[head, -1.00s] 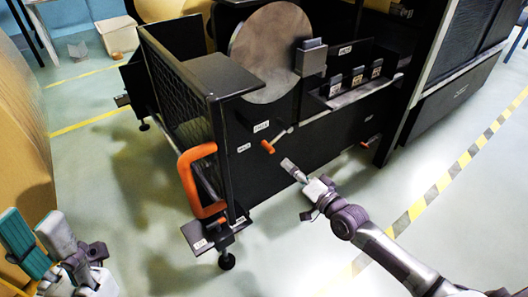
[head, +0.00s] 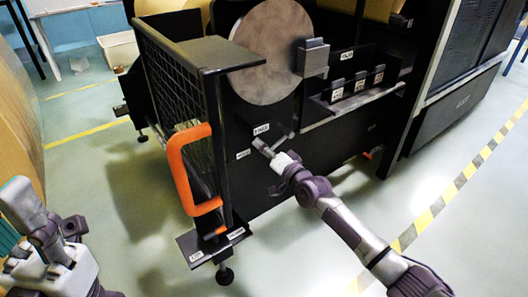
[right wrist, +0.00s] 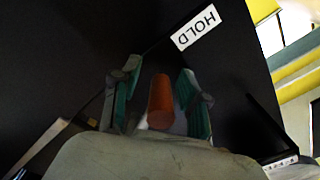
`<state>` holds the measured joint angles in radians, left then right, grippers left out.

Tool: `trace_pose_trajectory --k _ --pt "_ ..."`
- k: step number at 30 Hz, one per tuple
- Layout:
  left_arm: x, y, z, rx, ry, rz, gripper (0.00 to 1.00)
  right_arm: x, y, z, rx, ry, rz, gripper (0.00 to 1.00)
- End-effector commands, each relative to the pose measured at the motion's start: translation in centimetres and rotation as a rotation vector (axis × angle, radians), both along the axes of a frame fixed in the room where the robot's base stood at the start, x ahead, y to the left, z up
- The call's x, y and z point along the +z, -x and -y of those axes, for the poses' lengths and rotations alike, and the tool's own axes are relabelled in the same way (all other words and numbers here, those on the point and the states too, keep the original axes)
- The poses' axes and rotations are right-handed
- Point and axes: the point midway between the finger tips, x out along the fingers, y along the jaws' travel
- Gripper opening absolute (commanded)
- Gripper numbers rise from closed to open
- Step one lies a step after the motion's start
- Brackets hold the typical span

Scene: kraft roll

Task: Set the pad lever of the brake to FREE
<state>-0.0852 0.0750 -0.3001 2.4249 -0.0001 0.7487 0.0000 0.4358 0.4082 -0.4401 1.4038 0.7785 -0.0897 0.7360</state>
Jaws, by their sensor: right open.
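The pad lever is on the dark front panel of the machine. In the head view its pale rod (head: 284,137) shows, and its orange grip is hidden behind my right gripper (head: 262,147). In the right wrist view the orange grip (right wrist: 160,103) lies between the two green-padded fingers of my right gripper (right wrist: 160,90). The fingers are open, with a gap visible on the right side of the grip. A HOLD label (right wrist: 196,27) is on the panel beyond. Two small labels (head: 261,129) flank the lever in the head view. My left gripper (head: 32,215) is at lower left, away from the machine.
A large orange handle (head: 172,165) stands left of the lever, above a labelled foot plate (head: 187,244). A mesh guard (head: 180,85) and a grey disc (head: 272,50) are behind and above. The floor to the right is clear.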

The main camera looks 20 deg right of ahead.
Motion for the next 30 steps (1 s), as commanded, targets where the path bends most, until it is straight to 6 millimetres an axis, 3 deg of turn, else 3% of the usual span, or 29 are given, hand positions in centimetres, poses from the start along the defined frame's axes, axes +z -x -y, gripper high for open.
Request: trace_pose_trajectory --k 6,14,30 --pt "0.05 0.01 0.00 0.000 0.000 0.000 0.39 0.02 -0.01 -0.01 0.000 0.000 0.000 0.43" --pt "0.04 -0.01 0.02 0.000 0.000 0.000 0.39 -0.01 0.01 0.00 0.000 0.000 0.000 0.00" --pt "0.44 0.10 -0.02 -0.001 0.002 0.002 0.39 0.34 0.07 -0.10 0.000 -0.028 -0.012 0.00"
